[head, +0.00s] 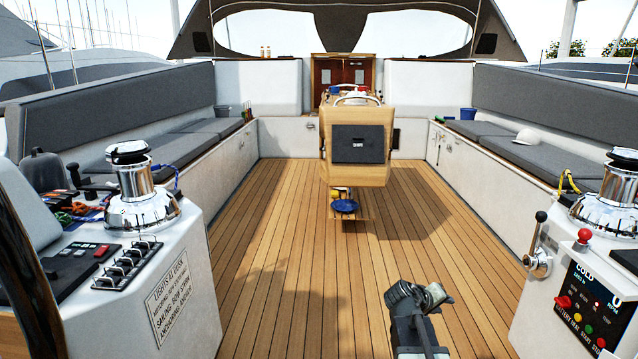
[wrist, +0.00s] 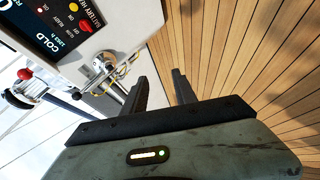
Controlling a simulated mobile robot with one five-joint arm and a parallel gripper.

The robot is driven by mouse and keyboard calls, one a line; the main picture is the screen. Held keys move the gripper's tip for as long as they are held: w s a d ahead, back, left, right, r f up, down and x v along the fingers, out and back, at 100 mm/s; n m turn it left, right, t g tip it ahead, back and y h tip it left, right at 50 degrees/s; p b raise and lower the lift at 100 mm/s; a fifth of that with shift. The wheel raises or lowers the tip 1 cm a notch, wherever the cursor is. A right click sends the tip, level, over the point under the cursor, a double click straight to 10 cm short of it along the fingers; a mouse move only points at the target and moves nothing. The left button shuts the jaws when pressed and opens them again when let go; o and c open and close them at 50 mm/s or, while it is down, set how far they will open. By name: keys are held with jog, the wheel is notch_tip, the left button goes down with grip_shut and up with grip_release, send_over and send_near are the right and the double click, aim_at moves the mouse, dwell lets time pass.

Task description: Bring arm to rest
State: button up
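My gripper (head: 418,298) shows at the bottom of the head view, right of centre, in front of the teak deck. In the wrist view my gripper (wrist: 160,80) has its two dark fingers apart, with nothing between them. The picture there is tilted, with deck planks on the right and the right-hand control console (wrist: 85,35) at upper left. The fingers appear in front of the console's lower side and the deck; I cannot tell the distance to either.
The right console (head: 590,290) has knobs and a lever (head: 536,240) on its inner side. The left console (head: 140,290) carries a winch (head: 138,195) and switches. A folded cockpit table (head: 355,150) stands mid-deck ahead. Cushioned benches line both sides.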

jog(key=s+a+f+m+g+y+p, duration=0.1)
jog(key=s+a+f+g+y, duration=0.3)
jog(key=s+a, duration=0.6)
jog(key=s+a+f+m+g+y+p, duration=0.1)
jog(key=s+a+f+g+y+p, duration=0.1)
jog(key=s+a+y, duration=0.75)
notch_tip(320, 180, up, 37)
jog(key=w+a+h+p, duration=0.2)
jog(key=h+p, duration=0.2)
jog(key=p, duration=3.2)
jog(key=shift+w+a+f+p, duration=0.15)
jog(key=shift+w+a+p, duration=0.1)
jog(key=shift+w+p, duration=0.05)
